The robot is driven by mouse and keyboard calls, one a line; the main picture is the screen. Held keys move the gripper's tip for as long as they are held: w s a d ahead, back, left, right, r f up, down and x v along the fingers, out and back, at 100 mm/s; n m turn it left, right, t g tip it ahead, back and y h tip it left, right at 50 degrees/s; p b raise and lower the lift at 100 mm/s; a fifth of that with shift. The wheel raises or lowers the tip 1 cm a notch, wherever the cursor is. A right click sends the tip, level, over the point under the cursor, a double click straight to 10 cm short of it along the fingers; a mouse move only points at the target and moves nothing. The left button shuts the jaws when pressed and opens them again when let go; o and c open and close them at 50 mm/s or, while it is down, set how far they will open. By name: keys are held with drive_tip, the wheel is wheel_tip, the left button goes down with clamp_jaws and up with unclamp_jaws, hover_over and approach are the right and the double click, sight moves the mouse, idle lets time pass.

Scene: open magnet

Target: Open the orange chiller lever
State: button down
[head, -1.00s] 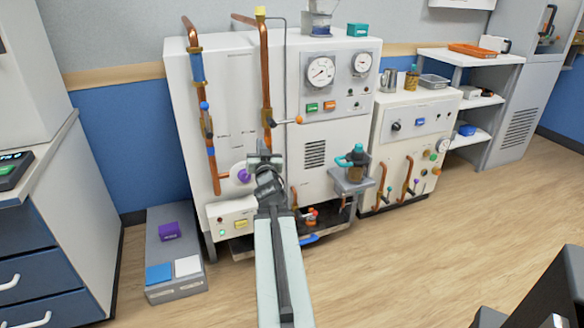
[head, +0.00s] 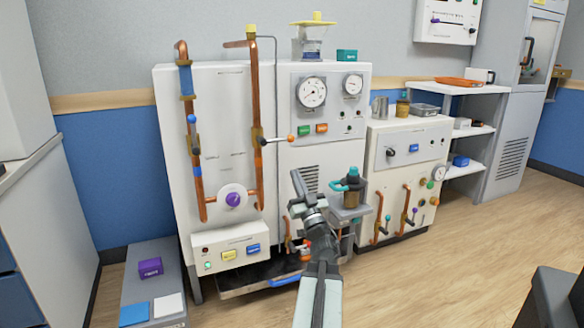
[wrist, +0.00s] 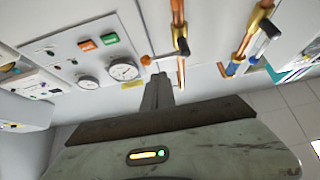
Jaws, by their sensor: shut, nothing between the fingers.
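The lever with an orange ball end (head: 290,138) sticks out level to the right from a brass valve (head: 259,138) on the right-hand copper pipe of the tall white cabinet. In the wrist view the orange ball (wrist: 146,60) shows just above and left of my fingertips. My gripper (head: 297,178) is shut and empty. In the head view it is below the orange ball, with a visible gap in the picture. The gripper also shows in the wrist view (wrist: 158,82), pointing toward the cabinet front. Whether it touches the lever cannot be told there.
Gauges (head: 312,92) and green and orange buttons sit right of the lever. A small shelf holds a dark bottle with a teal top (head: 351,187), right of my gripper. A grey box (head: 150,280) stands on the floor at left. Open wooden floor lies at right.

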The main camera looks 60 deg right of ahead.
drive_tip(key=p+x, duration=0.5)
drive_tip(key=x, duration=0.7)
drive_tip(key=shift+p, duration=0.4)
drive_tip(key=shift+w, duration=0.1)
drive_tip(key=shift+w+a, duration=0.1)
drive_tip(key=shift+a, duration=0.05)
